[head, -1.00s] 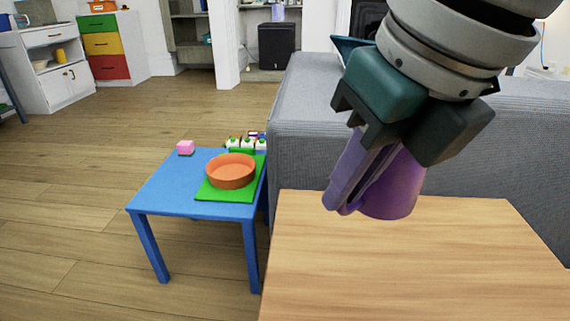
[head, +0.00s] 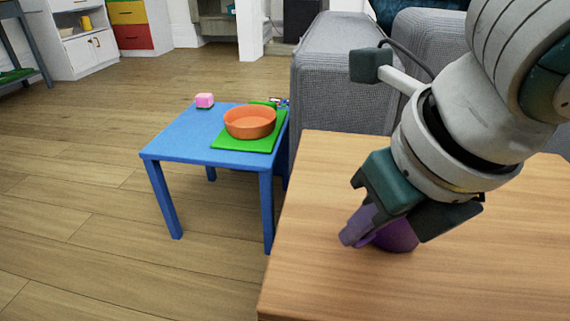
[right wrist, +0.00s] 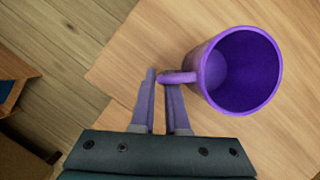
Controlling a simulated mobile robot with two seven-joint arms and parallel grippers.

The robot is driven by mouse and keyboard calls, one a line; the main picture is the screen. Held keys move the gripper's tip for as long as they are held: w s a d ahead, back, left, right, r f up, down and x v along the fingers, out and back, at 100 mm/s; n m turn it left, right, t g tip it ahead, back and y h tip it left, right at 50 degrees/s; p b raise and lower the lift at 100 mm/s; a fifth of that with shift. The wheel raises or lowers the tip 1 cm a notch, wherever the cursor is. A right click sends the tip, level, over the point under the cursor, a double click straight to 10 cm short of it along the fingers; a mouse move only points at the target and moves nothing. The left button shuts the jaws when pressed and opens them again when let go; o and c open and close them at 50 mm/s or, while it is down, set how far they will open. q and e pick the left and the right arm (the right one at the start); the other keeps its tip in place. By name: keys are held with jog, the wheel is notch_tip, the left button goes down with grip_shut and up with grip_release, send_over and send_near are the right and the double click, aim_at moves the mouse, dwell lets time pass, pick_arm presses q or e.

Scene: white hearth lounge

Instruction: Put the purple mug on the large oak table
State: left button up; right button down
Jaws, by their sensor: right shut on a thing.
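The purple mug (head: 398,236) is at the oak table (head: 325,200), over its left part, mostly hidden behind my right gripper (head: 362,232) in the head view. In the right wrist view the mug (right wrist: 240,70) shows its open mouth and dark purple inside, and it looks empty. Its handle lies between the fingertips of my right gripper (right wrist: 165,80), which is shut on it. The mug looks upright and low at the tabletop; I cannot tell for sure whether its base touches. My left gripper is not in view.
A grey sofa (head: 345,80) borders the oak table's far side. The oak table's near part is bare.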

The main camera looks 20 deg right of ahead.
jog(key=c, duration=0.9)
grip_release()
